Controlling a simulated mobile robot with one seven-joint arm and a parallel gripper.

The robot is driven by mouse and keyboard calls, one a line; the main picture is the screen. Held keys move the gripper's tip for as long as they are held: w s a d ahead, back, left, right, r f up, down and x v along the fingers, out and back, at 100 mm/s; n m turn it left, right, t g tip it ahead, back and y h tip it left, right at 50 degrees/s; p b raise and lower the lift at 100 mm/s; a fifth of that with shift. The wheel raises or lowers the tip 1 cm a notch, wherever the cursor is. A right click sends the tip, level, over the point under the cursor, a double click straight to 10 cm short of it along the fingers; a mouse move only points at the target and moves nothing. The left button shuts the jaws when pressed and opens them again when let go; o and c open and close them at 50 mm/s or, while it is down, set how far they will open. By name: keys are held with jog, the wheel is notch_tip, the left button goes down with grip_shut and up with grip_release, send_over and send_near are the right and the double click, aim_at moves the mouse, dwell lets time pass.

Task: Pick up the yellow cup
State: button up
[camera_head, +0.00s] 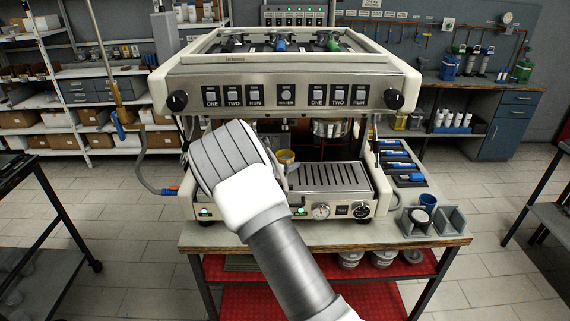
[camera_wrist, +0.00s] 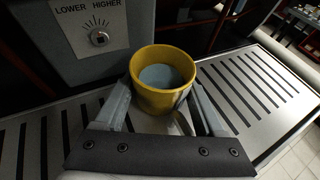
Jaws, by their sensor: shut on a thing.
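The yellow cup (camera_wrist: 138,93) is upright between the two grey fingers of my gripper (camera_wrist: 164,104) in the wrist view. Its inside is grey-blue. My gripper is shut on it, with one finger at each side of its wall. The cup is over the slotted drip tray (camera_wrist: 245,88) of the machine; I cannot tell whether its base touches the tray. In the head view, the cup's rim (camera_head: 285,157) shows just right of my white wrist, which hides the fingers and part of the tray.
The coffee machine's (camera_head: 285,85) upper body overhangs the tray. A panel marked "LOWER HIGHER" (camera_wrist: 92,35) stands close behind the cup at the left. On the bench right of the machine are blue-handled tools (camera_head: 398,165), a blue cup (camera_head: 428,202) and grey holders (camera_head: 453,218).

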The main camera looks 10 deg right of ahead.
aim_at(287, 153)
jog(key=shift+r+b, duration=0.4)
jog(key=shift+r, duration=0.45)
jog(key=shift+a+r+b, duration=0.3)
jog(key=shift+r+b, duration=0.05)
jog(key=shift+r, duration=0.5)
jog(key=s+a+b, duration=0.1)
jog(key=a, duration=0.4)
jog(key=s+a+b, duration=0.1)
jog(key=a, duration=0.5)
jog(key=s+a+b, duration=0.1)
jog(key=s+a, duration=0.1)
jog(key=a, duration=0.3)
jog(key=shift+a, duration=0.25)
jog(key=shift+s+a+r, duration=0.1)
jog(key=shift+a+r, duration=0.05)
jog(key=shift+a, duration=0.05)
jog(key=shift+r+b, duration=0.1)
jog(key=shift+b, duration=0.25)
jog(key=shift+r, duration=0.2)
jog(key=shift+a, duration=0.1)
jog(key=shift+w+a, duration=0.2)
jog(key=shift+a, duration=0.65)
jog(key=shift+w+a, duration=0.15)
jog(key=shift+a, duration=0.75)
jog(key=shift+w+a, duration=0.2)
jog(key=shift+a, duration=0.65)
